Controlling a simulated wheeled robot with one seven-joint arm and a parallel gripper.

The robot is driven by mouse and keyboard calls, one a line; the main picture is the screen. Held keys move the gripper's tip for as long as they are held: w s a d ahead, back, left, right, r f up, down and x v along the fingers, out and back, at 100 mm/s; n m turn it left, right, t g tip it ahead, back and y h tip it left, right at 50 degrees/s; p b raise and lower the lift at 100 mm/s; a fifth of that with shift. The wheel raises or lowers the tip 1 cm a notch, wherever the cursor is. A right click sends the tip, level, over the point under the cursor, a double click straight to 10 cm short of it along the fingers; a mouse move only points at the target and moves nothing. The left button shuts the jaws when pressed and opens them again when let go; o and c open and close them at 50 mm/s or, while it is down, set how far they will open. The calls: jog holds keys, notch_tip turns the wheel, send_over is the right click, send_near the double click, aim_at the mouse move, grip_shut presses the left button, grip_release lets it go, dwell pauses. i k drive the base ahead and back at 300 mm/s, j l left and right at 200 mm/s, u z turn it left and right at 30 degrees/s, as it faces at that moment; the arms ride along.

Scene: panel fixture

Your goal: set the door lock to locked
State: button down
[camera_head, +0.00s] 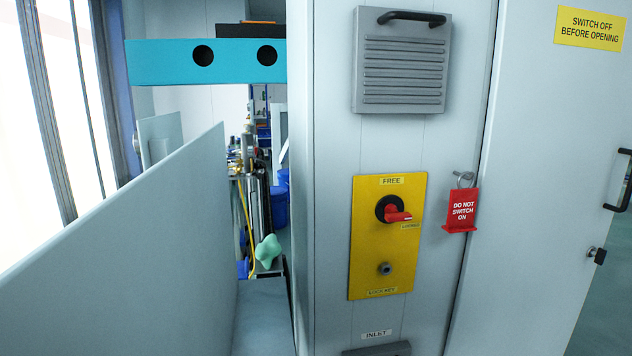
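A yellow plate (368,243) is fixed to the pale cabinet's front. Its upper part carries a rotary switch with a black round base and a red handle (398,216). The red handle points right and slightly down, just above a small label that appears to read LOCKED (410,226). A FREE label (391,181) is above the switch. Lower on the plate is a round grey key cylinder (385,269), with a small label below it that seems to read LOCK KEY (382,292). My gripper is not in view.
A red DO NOT SWITCH ON tag (461,211) hangs from a padlock right of the plate. The cabinet door (545,160) has a black handle (621,181) and a small lock (597,255). A grey louvred cover (402,62) is above; a pale panel (120,260) stands left.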

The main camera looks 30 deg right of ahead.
aim_at(599, 255)
jog(key=z, duration=1.25)
